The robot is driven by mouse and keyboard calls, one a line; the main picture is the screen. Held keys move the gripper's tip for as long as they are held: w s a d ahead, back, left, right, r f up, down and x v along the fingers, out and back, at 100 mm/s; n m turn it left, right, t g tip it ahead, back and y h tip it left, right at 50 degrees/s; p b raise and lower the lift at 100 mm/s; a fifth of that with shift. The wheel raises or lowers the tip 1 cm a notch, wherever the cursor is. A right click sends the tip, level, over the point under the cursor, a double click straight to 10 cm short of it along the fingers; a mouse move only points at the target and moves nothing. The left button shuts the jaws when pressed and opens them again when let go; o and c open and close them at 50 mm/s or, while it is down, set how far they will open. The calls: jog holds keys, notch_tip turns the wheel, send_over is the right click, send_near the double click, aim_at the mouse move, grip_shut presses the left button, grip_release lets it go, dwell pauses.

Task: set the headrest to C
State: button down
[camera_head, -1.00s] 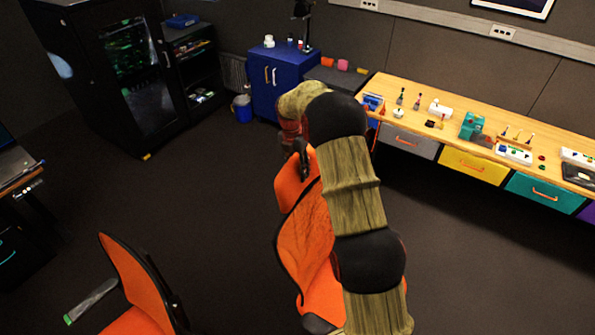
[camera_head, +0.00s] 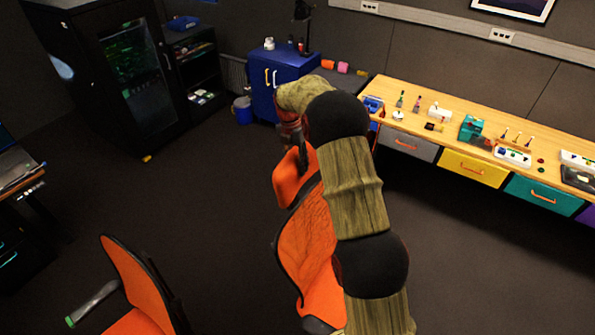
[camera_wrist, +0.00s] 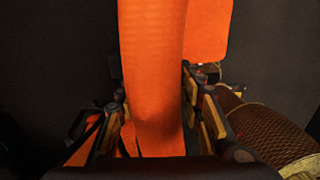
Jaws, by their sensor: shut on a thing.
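The orange headrest (camera_head: 294,178) is at the top of an orange chair (camera_head: 308,245), in the middle of the head view. My gripper (camera_head: 297,150) is at the headrest's upper edge, partly hidden by my arm. In the wrist view, orange material (camera_wrist: 152,75) fills the space between the two fingers of my gripper (camera_wrist: 160,120), which are closed on it. A second orange part (camera_wrist: 208,30) shows behind it at the right. No letter marks for the headrest positions are readable.
Another orange chair (camera_head: 135,275) stands at the lower left. A long wooden bench (camera_head: 455,122) with coloured drawers runs along the right. A blue cabinet (camera_head: 283,80) stands behind the headrest. Dark open floor (camera_head: 205,215) lies left of the chair.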

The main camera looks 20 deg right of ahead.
jog(key=shift+w+r, duration=0.2)
jog(key=shift+r, duration=0.55)
jog(key=shift+f, duration=0.1)
jog(key=c, duration=1.2)
grip_release()
jog(key=shift+s+f, duration=0.1)
jog(key=shift+o, duration=0.2)
jog(key=r, duration=0.8)
jog(key=w+a+r, duration=0.1)
jog(key=r, duration=0.3)
jog(key=shift+w, duration=0.1)
